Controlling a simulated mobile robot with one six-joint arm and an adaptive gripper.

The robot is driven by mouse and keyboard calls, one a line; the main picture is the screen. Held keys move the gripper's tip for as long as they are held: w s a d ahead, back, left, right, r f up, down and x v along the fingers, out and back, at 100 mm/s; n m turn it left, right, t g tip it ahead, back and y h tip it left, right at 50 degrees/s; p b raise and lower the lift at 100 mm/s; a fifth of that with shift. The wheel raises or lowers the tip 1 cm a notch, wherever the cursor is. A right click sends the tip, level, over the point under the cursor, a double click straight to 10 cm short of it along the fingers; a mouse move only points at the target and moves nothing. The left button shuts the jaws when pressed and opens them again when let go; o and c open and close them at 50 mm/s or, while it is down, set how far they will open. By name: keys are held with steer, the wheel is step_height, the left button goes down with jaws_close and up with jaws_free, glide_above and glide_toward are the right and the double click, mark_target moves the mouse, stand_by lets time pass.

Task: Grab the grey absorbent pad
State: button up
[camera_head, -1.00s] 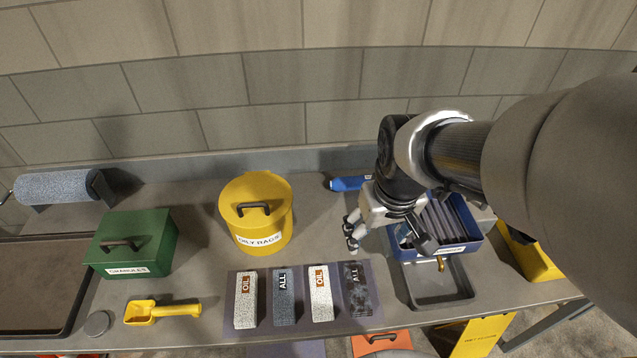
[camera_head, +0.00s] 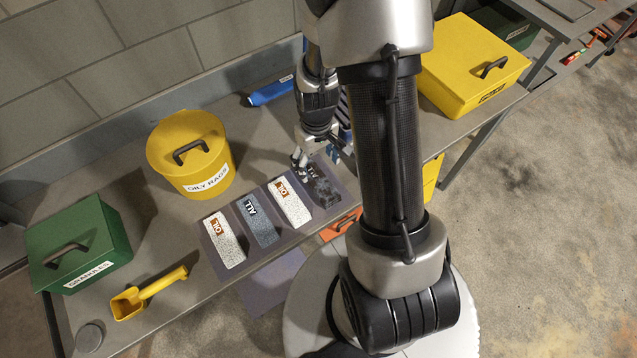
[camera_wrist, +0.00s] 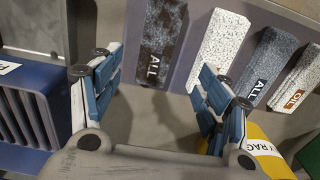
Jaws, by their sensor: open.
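The grey absorbent pad (camera_head: 257,222), marked ALL, lies second from the left on a dark mat between two white speckled OIL pads. In the wrist view this grey pad (camera_wrist: 267,65) lies beyond the right finger. A darker, black-stained ALL pad (camera_head: 322,187) lies at the mat's right end; it also shows in the wrist view (camera_wrist: 160,42). My gripper (camera_head: 318,160) is open and empty, above the bench near the back of the stained pad. In the wrist view its blue-padded fingers (camera_wrist: 162,85) are spread wide, with bare bench between them.
White OIL pads (camera_head: 226,240) (camera_head: 290,202) flank the grey pad. A yellow oily-rags bin (camera_head: 190,165) stands behind the mat. A green granules box (camera_head: 78,240) and yellow scoop (camera_head: 130,302) are left. A blue ribbed bin (camera_wrist: 30,120) is beside my left finger.

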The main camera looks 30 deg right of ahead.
mark_target(319, 181)
step_height(319, 181, down, 4)
steer(key=shift+r+b, duration=0.1)
steer(key=shift+b, duration=0.25)
steer(key=f, duration=0.1)
steer(key=f+b, duration=0.1)
steer(key=f, duration=0.1)
steer(key=f+b, duration=0.1)
steer(key=f, duration=0.1)
steer(key=shift+s+d+f, duration=0.15)
steer(key=shift+s+d, duration=0.05)
steer(key=shift+d, duration=0.05)
steer(key=c, duration=1.1)
steer(key=shift+o, duration=0.2)
